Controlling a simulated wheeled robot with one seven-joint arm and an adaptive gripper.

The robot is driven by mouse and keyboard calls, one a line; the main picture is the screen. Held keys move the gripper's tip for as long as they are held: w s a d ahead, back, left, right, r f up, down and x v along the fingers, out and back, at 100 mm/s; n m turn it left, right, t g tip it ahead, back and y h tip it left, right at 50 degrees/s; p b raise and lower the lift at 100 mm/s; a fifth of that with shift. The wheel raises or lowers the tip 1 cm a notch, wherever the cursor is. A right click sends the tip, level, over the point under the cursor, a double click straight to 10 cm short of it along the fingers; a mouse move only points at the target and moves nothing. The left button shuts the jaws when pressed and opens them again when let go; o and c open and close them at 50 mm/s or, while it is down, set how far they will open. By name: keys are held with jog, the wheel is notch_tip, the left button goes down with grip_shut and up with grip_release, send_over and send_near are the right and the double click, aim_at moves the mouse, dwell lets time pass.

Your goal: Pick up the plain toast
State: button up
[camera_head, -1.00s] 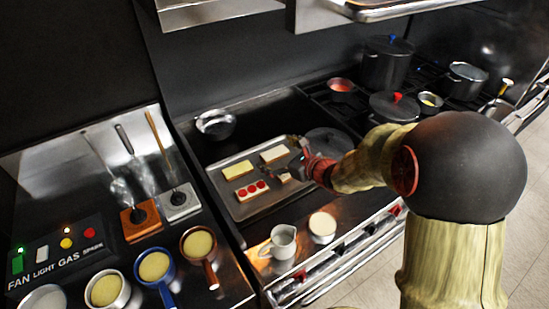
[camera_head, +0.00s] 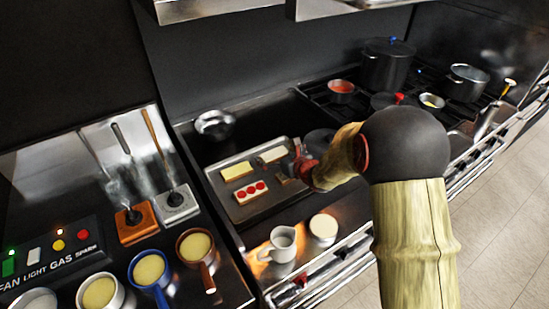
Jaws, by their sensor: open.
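A metal tray (camera_head: 213,185) on the black worktop holds several slices of toast. A pale slice with no visible topping (camera_head: 272,156), likely the plain toast, lies at the tray's far right, its right end close to my gripper. A yellow-topped slice (camera_head: 237,171) lies to its left. A slice with red rounds (camera_head: 251,192) lies at the near side. Another piece at the near right is mostly hidden by the gripper. My gripper (camera_head: 288,165) is open over the tray's right side. Its fingers are small and dark, so contact with any slice cannot be told.
A white mug (camera_head: 281,245) and a pale-topped cup (camera_head: 323,228) stand in front of the tray. A metal bowl (camera_head: 215,123) sits behind it. Pots, including a tall one (camera_head: 388,65), stand on the stove at right. Several filled pans and a switch box (camera_head: 50,250) are at left.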

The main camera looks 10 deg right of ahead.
jog(key=c, duration=0.4)
jog(key=c, duration=0.7)
